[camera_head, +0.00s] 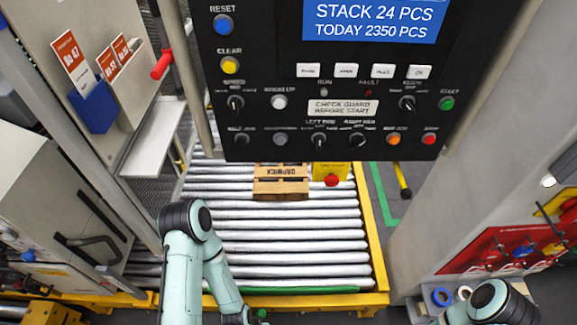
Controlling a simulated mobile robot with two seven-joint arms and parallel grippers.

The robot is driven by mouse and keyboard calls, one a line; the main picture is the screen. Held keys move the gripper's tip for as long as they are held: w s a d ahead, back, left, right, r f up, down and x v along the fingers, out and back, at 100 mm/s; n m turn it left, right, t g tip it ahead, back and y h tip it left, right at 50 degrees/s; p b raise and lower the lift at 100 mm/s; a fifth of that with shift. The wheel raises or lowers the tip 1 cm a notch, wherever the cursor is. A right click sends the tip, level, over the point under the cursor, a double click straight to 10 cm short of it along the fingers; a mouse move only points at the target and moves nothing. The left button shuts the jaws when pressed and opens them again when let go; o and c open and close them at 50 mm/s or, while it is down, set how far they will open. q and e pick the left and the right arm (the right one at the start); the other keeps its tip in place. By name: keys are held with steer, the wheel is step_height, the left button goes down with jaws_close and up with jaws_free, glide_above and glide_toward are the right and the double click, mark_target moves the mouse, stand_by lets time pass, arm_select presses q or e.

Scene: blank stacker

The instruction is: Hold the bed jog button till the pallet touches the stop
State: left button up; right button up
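A black control panel (262,70) hangs above the roller bed with several buttons and knobs. Most labels are too small to read, so I cannot tell which is the bed jog button; a white button (279,101) and a grey button (280,139) sit left of centre. A small wooden pallet (281,187) lies on the rollers under the panel's lower edge, its far part possibly hidden. A yellow block with a red top (331,177) stands beside it at the right. A green strip (300,290) crosses the bed's near end, well apart from the pallet. Both my grippers are out of view.
The roller bed (300,245) has a yellow frame and bare rollers in front of the pallet. A grey machine (60,200) stands left, and a grey column (460,130) right, with a red tool board (520,250). My arms show at the bottom.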

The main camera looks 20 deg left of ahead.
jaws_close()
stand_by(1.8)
